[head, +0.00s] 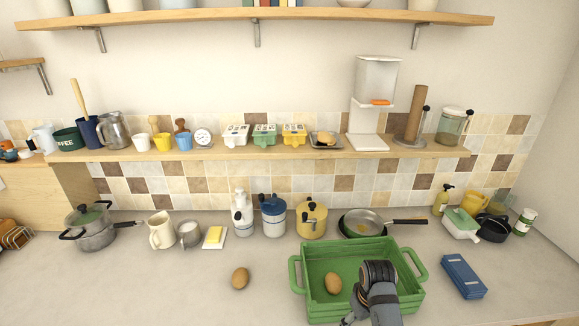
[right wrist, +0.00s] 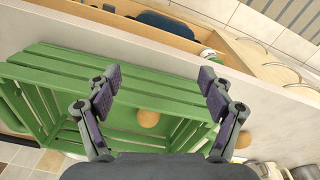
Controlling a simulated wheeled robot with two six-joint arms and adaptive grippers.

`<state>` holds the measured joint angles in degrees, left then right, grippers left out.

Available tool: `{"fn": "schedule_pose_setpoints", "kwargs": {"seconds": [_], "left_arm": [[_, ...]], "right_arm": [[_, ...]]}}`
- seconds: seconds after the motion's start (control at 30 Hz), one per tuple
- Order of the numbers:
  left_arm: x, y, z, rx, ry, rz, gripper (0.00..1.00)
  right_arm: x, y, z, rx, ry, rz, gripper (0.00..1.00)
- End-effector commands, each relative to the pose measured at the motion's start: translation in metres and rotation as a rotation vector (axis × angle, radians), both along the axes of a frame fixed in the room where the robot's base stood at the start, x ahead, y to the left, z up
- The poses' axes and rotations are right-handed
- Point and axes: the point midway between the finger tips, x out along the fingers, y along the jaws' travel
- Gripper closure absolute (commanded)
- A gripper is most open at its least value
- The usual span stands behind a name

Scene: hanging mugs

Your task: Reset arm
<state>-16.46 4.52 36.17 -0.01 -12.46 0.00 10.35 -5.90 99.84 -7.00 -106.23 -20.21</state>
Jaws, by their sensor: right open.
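My right gripper (right wrist: 160,82) is open, with its two fingers apart and nothing between them. In the head view my right arm reaches over the front right part of a green slatted crate (head: 296,276), and the fingers are mostly hidden there. The crate also fills the middle of the right wrist view (right wrist: 60,58). A brown egg (head: 333,283) lies inside the crate, left of my arm, and shows in the right wrist view below the fingertips (right wrist: 148,119). A second brown egg (head: 240,278) lies on the counter left of the crate. My left gripper is not in view.
A pan (head: 365,223) sits just behind the crate, and a blue case (head: 463,276) lies to its right. A shelf (head: 260,150) above holds mugs and cartons. The counter's front left is clear.

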Motion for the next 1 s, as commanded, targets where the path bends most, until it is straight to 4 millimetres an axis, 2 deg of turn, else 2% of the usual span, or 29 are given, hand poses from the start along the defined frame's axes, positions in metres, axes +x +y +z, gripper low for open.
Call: {"fn": "schedule_pose_setpoints", "kwargs": {"seconds": [0.17, 0.37, 0.6, 0.87, 0.9, 1.0], "left_arm": [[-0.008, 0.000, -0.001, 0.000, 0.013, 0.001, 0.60], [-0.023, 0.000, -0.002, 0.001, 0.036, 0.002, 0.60], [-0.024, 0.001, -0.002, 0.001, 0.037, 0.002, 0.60], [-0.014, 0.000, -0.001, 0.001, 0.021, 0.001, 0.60], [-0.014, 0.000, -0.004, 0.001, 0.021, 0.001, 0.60], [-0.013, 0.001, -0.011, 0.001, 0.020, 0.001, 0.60]], "right_arm": [[-0.036, -0.021, -0.012, -0.019, -0.049, -0.077, 0.19], [-0.078, -0.039, -0.013, -0.033, -0.114, -0.150, 0.19], [-0.124, -0.049, 0.000, -0.037, -0.190, -0.207, 0.19], [-0.164, -0.049, 0.025, -0.016, -0.260, -0.240, 0.19], [-0.167, -0.049, 0.021, -0.014, -0.263, -0.245, 0.19], [-0.159, -0.051, -0.013, -0.016, -0.251, -0.249, 0.19]]}}
